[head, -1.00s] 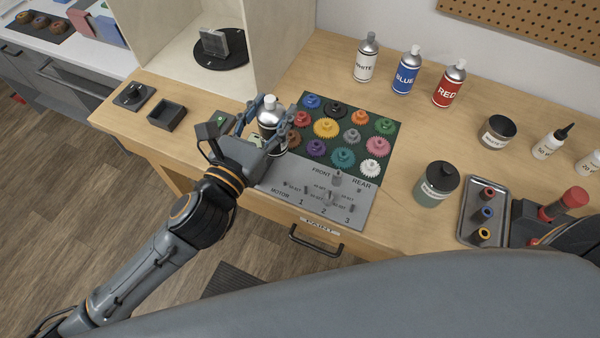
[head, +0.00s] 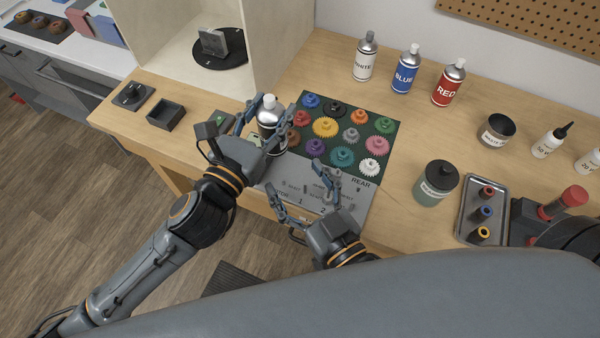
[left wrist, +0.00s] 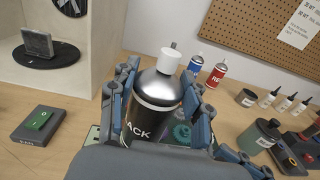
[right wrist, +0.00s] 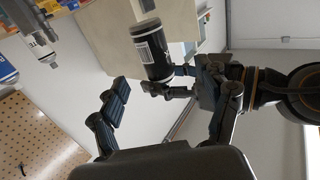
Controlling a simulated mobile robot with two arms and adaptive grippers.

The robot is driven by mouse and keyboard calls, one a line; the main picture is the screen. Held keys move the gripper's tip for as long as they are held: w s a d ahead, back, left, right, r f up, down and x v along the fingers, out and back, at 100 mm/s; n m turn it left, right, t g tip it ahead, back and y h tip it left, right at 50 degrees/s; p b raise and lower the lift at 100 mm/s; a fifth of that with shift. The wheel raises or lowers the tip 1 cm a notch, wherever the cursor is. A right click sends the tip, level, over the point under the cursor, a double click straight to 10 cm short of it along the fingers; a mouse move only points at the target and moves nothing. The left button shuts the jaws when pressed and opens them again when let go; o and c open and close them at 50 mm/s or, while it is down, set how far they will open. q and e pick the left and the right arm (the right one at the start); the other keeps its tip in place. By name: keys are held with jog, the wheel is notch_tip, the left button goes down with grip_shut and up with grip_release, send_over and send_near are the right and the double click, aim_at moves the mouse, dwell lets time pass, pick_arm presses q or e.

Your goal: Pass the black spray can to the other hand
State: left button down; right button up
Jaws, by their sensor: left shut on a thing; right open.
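The black spray can (head: 268,126) has a silver top, a white cap and a black label. My left gripper (head: 273,124) is shut on it and holds it upright at the left edge of the gear mat. The left wrist view shows the can (left wrist: 157,100) between the fingers. My right gripper (head: 300,190) is open and empty over the grey plate, to the lower right of the can and apart from it. In the right wrist view the can (right wrist: 153,55) is ahead, beyond the open fingers (right wrist: 133,92).
White (head: 366,57), blue (head: 407,70) and red (head: 449,83) spray cans stand at the back. A green mat with several coloured gears (head: 325,127) and a grey labelled plate (head: 357,205) lie below the grippers. A dark-lidded jar (head: 437,183) and a tray (head: 470,236) are at right.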

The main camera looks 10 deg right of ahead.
aim_at(269, 131)
jog(key=x, duration=1.2)
jog(key=shift+w+d+r, duration=0.15)
jog(key=shift+d+r, duration=0.15)
jog(key=shift+r, duration=0.1)
jog(key=shift+c, duration=0.5)
jog(key=shift+a, duration=0.1)
jog(key=c, duration=1.3)
pick_arm(q)
jog(key=c, duration=0.5)
grip_release()
